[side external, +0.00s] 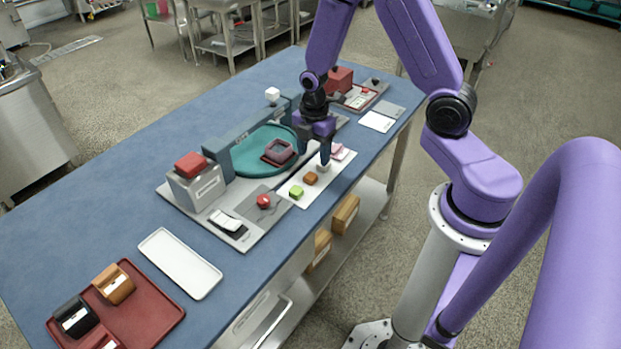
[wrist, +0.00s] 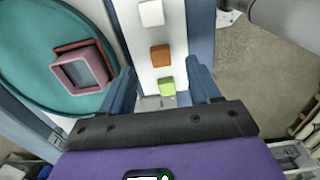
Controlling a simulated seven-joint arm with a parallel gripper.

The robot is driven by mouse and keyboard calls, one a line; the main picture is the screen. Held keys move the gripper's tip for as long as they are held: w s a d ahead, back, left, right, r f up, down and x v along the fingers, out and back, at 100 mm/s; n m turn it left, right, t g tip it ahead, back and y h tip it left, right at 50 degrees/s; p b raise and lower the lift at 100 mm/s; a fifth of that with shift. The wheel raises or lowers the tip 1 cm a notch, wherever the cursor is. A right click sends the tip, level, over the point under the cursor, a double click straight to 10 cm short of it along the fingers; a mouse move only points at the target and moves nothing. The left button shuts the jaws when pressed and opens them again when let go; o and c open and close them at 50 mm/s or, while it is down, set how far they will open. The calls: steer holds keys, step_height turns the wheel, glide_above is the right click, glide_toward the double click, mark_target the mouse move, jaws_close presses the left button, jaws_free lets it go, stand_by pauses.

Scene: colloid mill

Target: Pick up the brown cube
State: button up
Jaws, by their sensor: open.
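The brown cube (side external: 310,178) sits on a white strip in the side view, between a green cube (side external: 296,192) and a white cube (side external: 323,167). In the wrist view the brown cube (wrist: 160,55) lies between the white cube (wrist: 151,13) and the green cube (wrist: 167,88). My gripper (side external: 315,150) is above the table near the strip's white-cube end, pointing down. In the wrist view my gripper (wrist: 163,80) has its fingers wide apart with nothing held; the green cube shows between them and the brown cube shows beyond it.
A teal round plate (side external: 245,154) carries a square reddish frame (side external: 279,152) beside the strip. A grey box with a red top (side external: 190,165), a white tray (side external: 180,263) and a red tray (side external: 155,311) stand toward the left. Blue table surface (side external: 110,190) is clear behind.

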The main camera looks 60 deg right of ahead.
mark_target(311, 179)
steer(key=shift+f, duration=3.15)
steer(key=c, duration=1.1)
